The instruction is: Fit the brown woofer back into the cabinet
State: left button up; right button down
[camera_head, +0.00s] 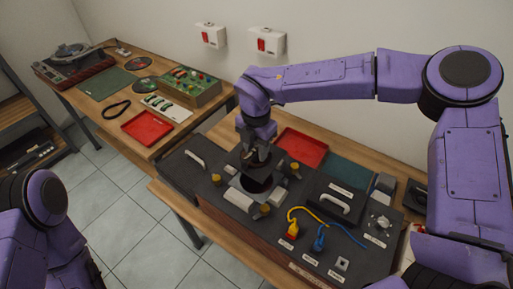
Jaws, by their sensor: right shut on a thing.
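The cabinet (205,190) is a long, dark grey body lying on the wooden bench, with its fittings facing up. My right gripper (254,163) points down over the middle of it. It is shut on a dark round piece, taken as the brown woofer (258,183), which shows just below the fingers at the round place in the cabinet. Its brown colour does not show clearly, and the gripper hides part of it. I cannot tell whether it is seated or held just above. My left gripper is out of view; only my left arm shows at lower left.
Pale blocks and yellow knobs (295,167) surround the round place. A red tray (301,148) stands behind. A second table (95,114) holds electronics and another red tray (147,128).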

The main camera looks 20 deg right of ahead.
jog(key=shift+s+r, duration=0.45)
jog(key=shift+s, duration=0.25)
jog(key=shift+s+a, duration=0.1)
jog(key=shift+s, duration=0.05)
jog(key=shift+w+f, duration=0.2)
jog(key=shift+f, duration=0.05)
jog(key=shift+s+r, duration=0.2)
jog(key=shift+s, duration=0.1)
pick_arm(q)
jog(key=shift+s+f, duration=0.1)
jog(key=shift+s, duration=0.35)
pick_arm(e)
jog(key=shift+f, duration=0.1)
